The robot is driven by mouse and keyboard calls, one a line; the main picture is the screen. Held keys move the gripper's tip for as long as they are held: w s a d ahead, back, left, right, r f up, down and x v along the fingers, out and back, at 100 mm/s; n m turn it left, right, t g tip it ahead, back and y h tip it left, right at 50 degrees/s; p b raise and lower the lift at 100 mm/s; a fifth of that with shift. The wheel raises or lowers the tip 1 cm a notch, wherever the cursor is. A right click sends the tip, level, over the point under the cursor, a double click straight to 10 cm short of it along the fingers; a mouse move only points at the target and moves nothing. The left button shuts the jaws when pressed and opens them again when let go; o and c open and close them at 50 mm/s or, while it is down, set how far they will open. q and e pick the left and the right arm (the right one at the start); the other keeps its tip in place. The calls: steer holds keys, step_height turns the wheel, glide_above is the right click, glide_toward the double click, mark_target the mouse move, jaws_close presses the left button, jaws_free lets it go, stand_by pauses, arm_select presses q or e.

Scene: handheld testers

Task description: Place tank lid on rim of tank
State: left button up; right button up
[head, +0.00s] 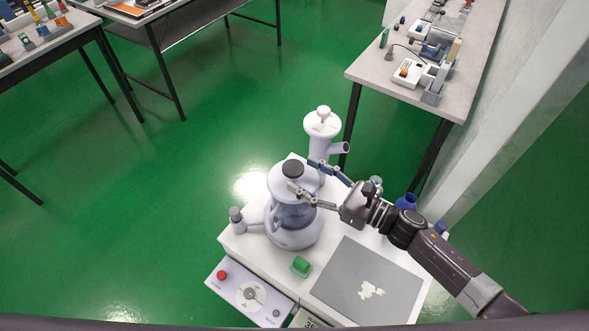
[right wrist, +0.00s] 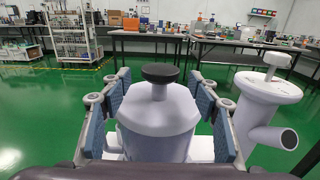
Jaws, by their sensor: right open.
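The tank (head: 292,232) is a rounded grey-white vessel with a bluish band, standing on the white bench top. A pale lid with a black knob (head: 293,169) is at its top and looks upright. In the right wrist view the black knob (right wrist: 160,74) stands on a short stem above the pale lid (right wrist: 158,108). My right gripper (head: 304,176) is open, with its fingers on either side of the lid. The blue finger pads appear apart from it in the right wrist view. The seam between lid and rim is hidden or too small to tell. My left gripper is not in view.
A white column with a side spout (head: 321,128) stands close behind the tank. A grey mat (head: 345,285) with pale pieces, a green block (head: 301,266), a control box (head: 250,292) and a blue container (head: 406,202) are nearby. Other benches stand farther off.

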steer(key=b+v, duration=0.1)
steer(key=v, duration=0.7)
stand_by(0.4)
